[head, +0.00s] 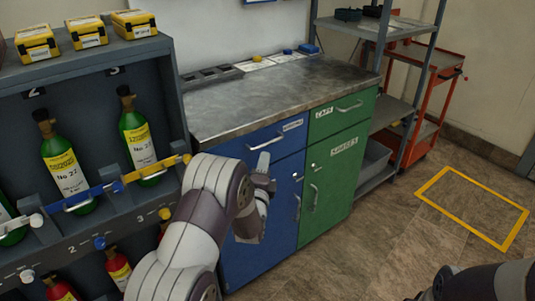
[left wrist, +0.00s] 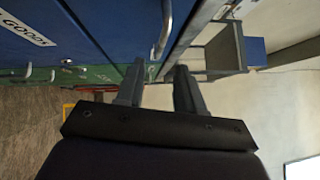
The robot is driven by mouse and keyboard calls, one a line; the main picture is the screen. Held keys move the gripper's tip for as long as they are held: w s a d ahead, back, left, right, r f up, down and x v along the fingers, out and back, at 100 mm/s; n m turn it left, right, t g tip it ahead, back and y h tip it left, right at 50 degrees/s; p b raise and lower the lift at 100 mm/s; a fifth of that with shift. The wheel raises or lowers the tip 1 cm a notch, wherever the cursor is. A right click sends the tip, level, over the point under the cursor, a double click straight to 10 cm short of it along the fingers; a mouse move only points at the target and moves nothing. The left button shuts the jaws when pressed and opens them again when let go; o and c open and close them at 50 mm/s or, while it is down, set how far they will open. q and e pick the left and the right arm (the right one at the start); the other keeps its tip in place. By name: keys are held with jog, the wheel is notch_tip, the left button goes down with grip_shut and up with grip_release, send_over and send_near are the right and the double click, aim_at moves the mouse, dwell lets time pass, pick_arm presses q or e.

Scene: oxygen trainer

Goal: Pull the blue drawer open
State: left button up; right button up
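The blue drawer (head: 235,150) is the top front of the blue cabinet, under the metal worktop, and looks shut. Its bar handle (head: 265,142) is partly behind my left gripper (head: 265,170). In the left wrist view the drawer (left wrist: 105,25) shows as a blue strip, with its metal handle (left wrist: 163,30) ahead of the fingertips. My left gripper (left wrist: 158,72) is open there, its two fingers apart with nothing between them. It looks close to the handle but not around it. A dark part of my right arm shows at the head view's lower right; its fingers are not clear.
The blue door (head: 270,225) below and the green drawer (head: 335,118) and green door (head: 330,180) beside it have their own handles. A bottle rack (head: 85,65) stands close on the left. Shelving and a red cart (head: 425,140) stand right. Floor at right is clear.

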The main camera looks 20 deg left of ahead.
pick_arm(q)
jog(key=w+a+r, duration=0.1)
jog(key=w, duration=0.7)
jog(key=shift+b, duration=0.35)
jog(key=shift+r, duration=0.1)
jog(key=shift+c, duration=0.3)
jog(key=shift+s, duration=0.1)
grip_shut()
